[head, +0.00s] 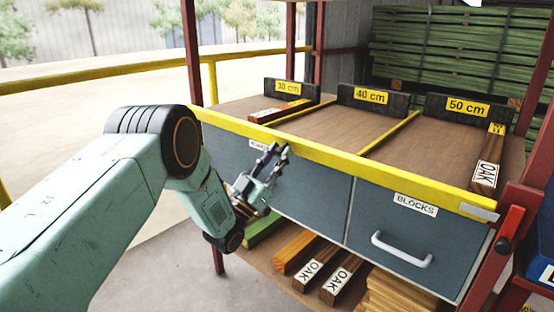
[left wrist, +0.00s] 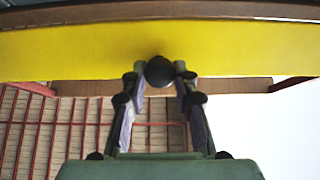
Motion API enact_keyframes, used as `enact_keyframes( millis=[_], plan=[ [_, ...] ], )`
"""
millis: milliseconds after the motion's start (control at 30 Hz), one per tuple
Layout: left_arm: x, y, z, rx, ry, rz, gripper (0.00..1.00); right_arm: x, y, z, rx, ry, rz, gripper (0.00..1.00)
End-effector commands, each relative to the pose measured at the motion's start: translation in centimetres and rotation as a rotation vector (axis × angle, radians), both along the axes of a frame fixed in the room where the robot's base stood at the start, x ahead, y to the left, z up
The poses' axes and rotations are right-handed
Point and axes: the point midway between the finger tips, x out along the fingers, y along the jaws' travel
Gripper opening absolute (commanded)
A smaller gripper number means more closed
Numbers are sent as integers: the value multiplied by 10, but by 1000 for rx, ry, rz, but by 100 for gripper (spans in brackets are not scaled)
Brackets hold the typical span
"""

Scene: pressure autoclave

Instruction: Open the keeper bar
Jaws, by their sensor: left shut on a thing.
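The keeper bar (head: 340,158) is a long yellow bar along the front edge of the wooden shelf top, above the drawers. It also fills the upper part of the left wrist view (left wrist: 80,50). Its right end meets a grey metal piece (head: 479,212) beside a red post. My left gripper (head: 277,153) is at the bar's front, left of its middle. In the left wrist view its fingers are closed around a round black knob (left wrist: 159,71) on the bar. The knob is hidden in the head view. My right gripper is not in view.
Oak blocks (head: 487,164) and black length signs (head: 466,107) sit on the shelf top. Below are blue-grey drawers with a white handle (head: 401,250) and loose timber (head: 342,278) on a lower shelf. A red frame (head: 507,240) stands at the right. A yellow railing (head: 110,71) runs at the left.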

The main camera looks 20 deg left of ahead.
Motion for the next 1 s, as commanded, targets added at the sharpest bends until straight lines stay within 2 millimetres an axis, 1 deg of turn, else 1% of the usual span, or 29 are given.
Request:
enact_keyframes(
  millis=[33, 300, 333, 600, 867, 1000],
  plan=[
    [-1, -1, -4, 0, 7, -2, 0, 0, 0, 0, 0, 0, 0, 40],
    [-1, -1, -3, 0, 8, -2, 0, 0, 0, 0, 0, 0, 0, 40],
    [-1, -1, -3, 0, 8, -2, 29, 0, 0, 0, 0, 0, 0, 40],
    [0, -1, -2, 0, 4, -1, 52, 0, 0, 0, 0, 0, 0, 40],
    [0, 0, -1, 0, 1, -1, 52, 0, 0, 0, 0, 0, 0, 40],
    [-7, 3, -7, 0, 3, 1, 52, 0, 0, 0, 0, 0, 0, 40]
  ],
)
